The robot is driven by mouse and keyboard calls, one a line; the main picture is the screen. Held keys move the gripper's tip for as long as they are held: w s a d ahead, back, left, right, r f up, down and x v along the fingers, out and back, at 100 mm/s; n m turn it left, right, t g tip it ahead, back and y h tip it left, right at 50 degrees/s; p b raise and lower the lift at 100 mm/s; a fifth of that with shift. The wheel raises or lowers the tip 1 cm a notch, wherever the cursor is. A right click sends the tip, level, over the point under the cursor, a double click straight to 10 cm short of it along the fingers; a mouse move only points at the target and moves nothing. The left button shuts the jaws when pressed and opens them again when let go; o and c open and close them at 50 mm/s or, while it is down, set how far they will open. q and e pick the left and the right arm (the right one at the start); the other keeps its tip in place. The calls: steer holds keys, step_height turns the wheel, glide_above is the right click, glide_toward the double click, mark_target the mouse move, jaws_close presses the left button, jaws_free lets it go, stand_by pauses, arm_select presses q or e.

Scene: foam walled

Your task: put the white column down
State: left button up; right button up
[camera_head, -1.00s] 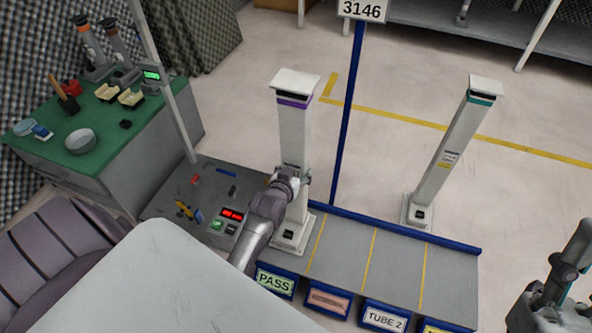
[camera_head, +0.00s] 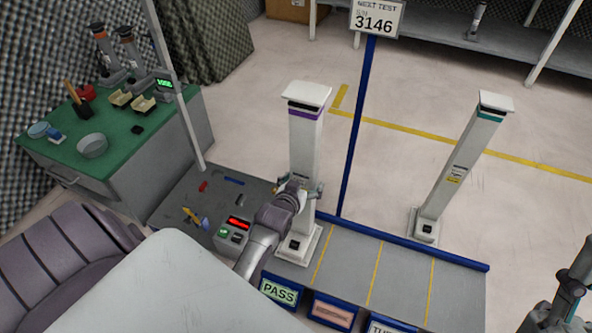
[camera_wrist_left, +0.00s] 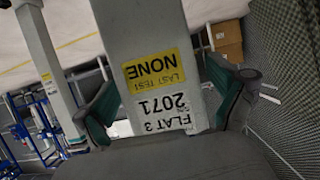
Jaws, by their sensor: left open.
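The white column (camera_head: 305,140) with a purple band near its top stands upright. Its foot (camera_head: 301,248) is on the grey platform, behind the PASS sign (camera_head: 280,291). My left gripper (camera_head: 299,188) is at the column's lower half, with a finger on each side. In the left wrist view the column (camera_wrist_left: 155,25) shows a yellow NONE label and a white FLAT 3 2071 label. There the left gripper (camera_wrist_left: 165,98) is open, its green-padded fingers spread beside the column.
A second white column (camera_head: 460,165) with a teal band leans in the picture at the right. A blue post (camera_head: 358,130) carries the 3146 sign. The platform lanes (camera_head: 385,275) right of the column are empty. A green bench (camera_head: 75,160) stands at left.

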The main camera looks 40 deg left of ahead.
arm_select(q)
steer(key=p+v, duration=0.4)
steer(key=v, duration=0.7)
steer(key=s+d+r+m+t+h, duration=0.1)
steer(key=d+r+m+t+h, duration=0.1)
steer(key=d+r, duration=0.6)
steer(key=s+d+r+m+t+h, duration=0.1)
steer(key=d+r+h, duration=0.4)
steer(key=r, duration=1.1)
steer(key=d+m+t, duration=0.1)
steer(key=d+m, duration=0.1)
steer(key=d, duration=0.1)
steer(key=shift+s+d+m, duration=0.25)
steer(key=shift+s+m, duration=0.05)
arm_select(e)
steer(key=w+f+g+h, duration=0.2)
steer(key=w+f+g, duration=0.2)
steer(key=f, duration=0.3)
steer(key=w+f+g+h, duration=0.2)
steer(key=w+f+g, duration=0.2)
steer(key=f+g, duration=0.3)
steer(key=shift+w+f, duration=0.15)
steer(key=shift+w, duration=0.1)
